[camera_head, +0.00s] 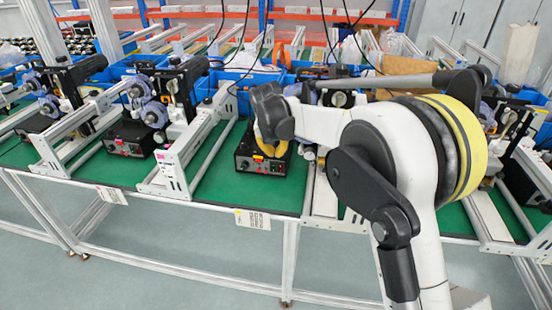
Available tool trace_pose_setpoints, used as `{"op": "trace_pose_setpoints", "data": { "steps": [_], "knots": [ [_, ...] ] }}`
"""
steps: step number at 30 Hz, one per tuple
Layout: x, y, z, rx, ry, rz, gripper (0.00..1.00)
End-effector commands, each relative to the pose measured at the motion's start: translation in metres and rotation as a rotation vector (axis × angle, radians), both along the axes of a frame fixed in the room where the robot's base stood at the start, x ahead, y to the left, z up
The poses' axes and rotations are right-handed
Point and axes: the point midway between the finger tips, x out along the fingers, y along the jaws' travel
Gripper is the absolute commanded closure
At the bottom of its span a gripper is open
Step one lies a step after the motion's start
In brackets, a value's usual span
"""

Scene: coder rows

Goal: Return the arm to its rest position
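My white, black and yellow arm reaches from the lower right over the green-topped bench (230,187). It bends at a large yellow-ringed joint and extends left. The dark end of the arm, where my gripper (268,145) is, stands just in front of or above a black control box (262,168). A yellow curved part shows there. The fingers cannot be made out, and I cannot tell whether the end touches the box or holds anything.
White metal frames (172,165) stand along the bench beside the arm's end. Another black control box (130,143) and coder machines (155,100) are to the left. Blue bins (240,80) are behind. Dark cables hang from above. The floor (190,255) in front is clear.

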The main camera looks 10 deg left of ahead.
Motion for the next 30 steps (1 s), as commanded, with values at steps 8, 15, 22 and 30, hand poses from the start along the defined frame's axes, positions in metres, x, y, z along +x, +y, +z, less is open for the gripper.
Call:
{"op": "trace_pose_setpoints", "data": {
  "steps": [8,15,22,30],
  "knots": [
    [-0.002,0.0,0.015,0.0,0.0,0.0,1.0],
    [-0.002,0.0,0.015,0.0,0.0,-0.001,1.0],
    [-0.021,-0.041,0.051,0.112,-0.015,-0.242,1.0],
    [-0.107,-0.152,0.123,0.487,-0.055,-0.991,1.0]
  ]
}}
